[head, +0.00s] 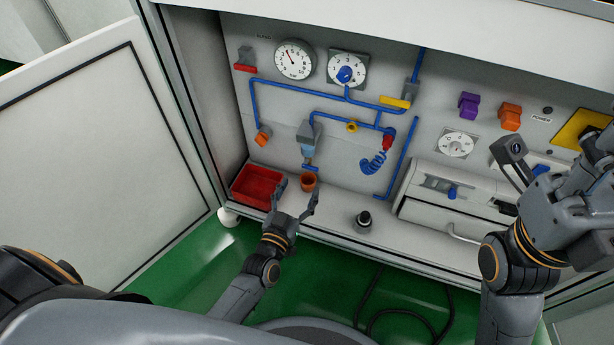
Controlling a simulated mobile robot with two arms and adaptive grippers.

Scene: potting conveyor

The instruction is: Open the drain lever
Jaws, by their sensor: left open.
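No readable label marks the drain lever, so I cannot tell which handle it is. Candidates on the panel in the head view are a red lever (245,68) at upper left, an orange one (262,138) on the lower end of the left blue pipe, and a yellow one (394,102) on the right pipe. A tap with a blue handle (309,167) hangs above a small terracotta pot (308,182). My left gripper (298,191) is open and empty, just in front of the pot and below the tap. My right gripper (588,150) is partly cut off at the right edge, near a yellow plate.
A red tray (257,186) lies left of the pot. A black knob (364,219) stands on the shelf to the right. An open white door (92,155) borders the left side.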

